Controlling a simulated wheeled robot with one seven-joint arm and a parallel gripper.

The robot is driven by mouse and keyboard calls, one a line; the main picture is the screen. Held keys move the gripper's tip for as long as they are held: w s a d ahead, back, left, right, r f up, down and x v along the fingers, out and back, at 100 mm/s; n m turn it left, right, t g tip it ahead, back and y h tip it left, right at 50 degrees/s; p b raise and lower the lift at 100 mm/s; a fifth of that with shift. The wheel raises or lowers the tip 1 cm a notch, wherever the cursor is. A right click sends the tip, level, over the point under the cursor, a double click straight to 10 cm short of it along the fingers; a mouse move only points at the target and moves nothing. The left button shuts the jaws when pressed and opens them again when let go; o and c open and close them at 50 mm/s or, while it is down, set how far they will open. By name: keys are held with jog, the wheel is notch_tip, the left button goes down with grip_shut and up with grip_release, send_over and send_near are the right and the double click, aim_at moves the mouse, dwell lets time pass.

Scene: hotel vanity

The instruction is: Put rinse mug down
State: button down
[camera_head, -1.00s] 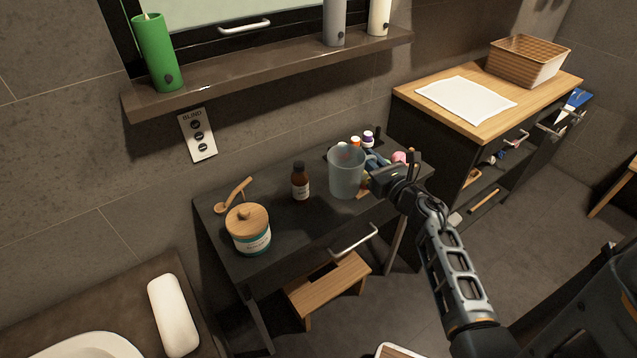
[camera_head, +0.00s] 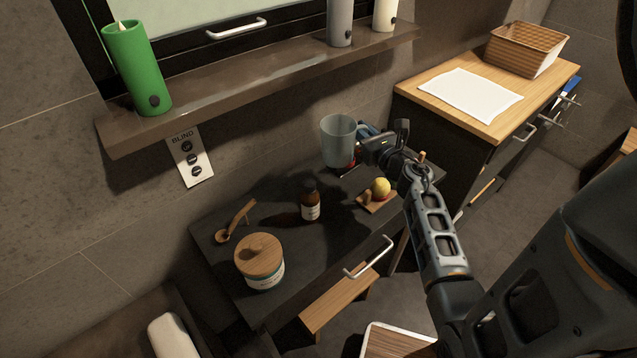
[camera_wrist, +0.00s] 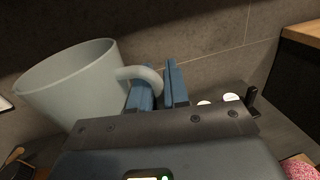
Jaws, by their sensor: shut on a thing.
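The rinse mug (camera_head: 338,141) is a translucent grey-blue cup. It is upright in the head view, above the back part of the dark vanity table (camera_head: 285,250). My gripper (camera_head: 366,131) is at the mug's right side, shut on its handle. In the wrist view the mug (camera_wrist: 75,85) fills the left, with its handle (camera_wrist: 145,78) at the blue fingers (camera_wrist: 158,88). The mug's base is hidden in the wrist view.
On the table are a brown bottle (camera_head: 310,202), a wooden-lidded jar (camera_head: 260,262), a wooden scoop (camera_head: 236,222) and a small board (camera_head: 372,205) with a yellow ball (camera_head: 381,187). Bare tabletop shows between bottle and board. A shelf (camera_head: 270,75) with candles runs above. A wooden-topped cabinet (camera_head: 530,98) stands right.

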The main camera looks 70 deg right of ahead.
jog(key=shift+w+a+f+b, duration=0.75)
jog(key=shift+w+a+f, duration=0.35)
jog(key=shift+w+f, duration=0.55)
jog(key=shift+w+a+f+b, duration=0.75)
jog(key=shift+w+a+f, duration=0.5)
jog(key=shift+f, duration=0.65)
jog(key=shift+w+a+f+b, duration=0.75)
jog(key=shift+w+a+f, duration=0.25)
jog(key=shift+w+f, duration=0.65)
jog(key=shift+s+f, duration=0.15)
jog(key=shift+f, duration=0.1)
jog(key=c, duration=1.1)
grip_release()
